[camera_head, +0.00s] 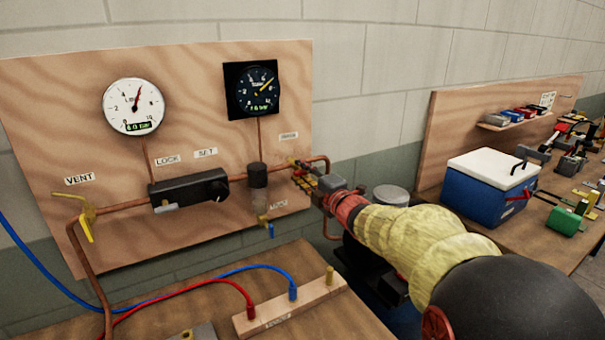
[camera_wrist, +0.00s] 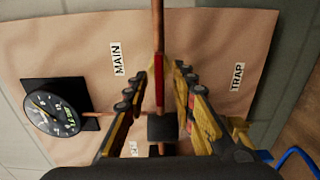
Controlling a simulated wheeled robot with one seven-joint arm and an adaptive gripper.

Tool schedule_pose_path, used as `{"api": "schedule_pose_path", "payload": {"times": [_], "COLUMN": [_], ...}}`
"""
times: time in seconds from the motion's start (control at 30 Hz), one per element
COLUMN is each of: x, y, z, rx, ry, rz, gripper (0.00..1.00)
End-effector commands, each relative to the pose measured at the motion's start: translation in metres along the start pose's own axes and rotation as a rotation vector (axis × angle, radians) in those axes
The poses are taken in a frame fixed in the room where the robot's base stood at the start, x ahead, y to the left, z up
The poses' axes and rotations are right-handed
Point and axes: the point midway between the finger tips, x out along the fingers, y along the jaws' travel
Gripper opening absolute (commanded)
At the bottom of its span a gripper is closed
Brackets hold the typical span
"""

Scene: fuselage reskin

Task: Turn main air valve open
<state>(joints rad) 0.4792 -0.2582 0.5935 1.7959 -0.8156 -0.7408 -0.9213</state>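The main air valve is on the copper pipe by the MAIN label (camera_head: 288,136); my gripper (camera_head: 305,174) hides most of it in the head view. In the wrist view, a narrow red part (camera_wrist: 159,82), which looks like its handle, lies along the pipe (camera_wrist: 158,22). My gripper (camera_wrist: 168,66) has one finger on each side of the pipe, with a gap between the fingertips. The red part is close to the left finger; I cannot tell whether they touch.
The black-capped trap (camera_head: 258,178) is just left of my gripper, with a blue-handled drain (camera_head: 270,229) below. A black gauge (camera_head: 252,90) and a white gauge (camera_head: 134,106) are on the board. A bench with hoses (camera_head: 250,300) is below; a blue cooler (camera_head: 487,190) stands right.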

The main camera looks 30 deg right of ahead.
Motion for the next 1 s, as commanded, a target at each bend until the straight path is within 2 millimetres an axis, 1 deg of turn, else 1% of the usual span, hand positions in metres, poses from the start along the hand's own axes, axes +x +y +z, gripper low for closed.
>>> {"api": "schedule_pose_path", "payload": {"times": [0.17, 0.27, 0.37, 0.6, 0.7, 0.83, 1.0], "x": [-0.002, -0.011, -0.026, -0.076, -0.093, -0.11, -0.119], "y": [0.0, 0.001, 0.001, 0.001, 0.001, 0.001, 0.0], "z": [0.0, 0.001, 0.001, 0.002, 0.001, 0.001, 0.0], "rx": [0.0, 0.0, 0.0, -0.002, -0.001, -0.001, -0.001], "ry": [-0.001, -0.001, -0.003, -0.004, -0.003, -0.002, -0.001], "rz": [0.0, 0.001, 0.002, 0.001, 0.001, 0.001, 0.0], "gripper": [0.26, 0.26, 0.26, 0.26, 0.26, 0.26, 0.26]}}
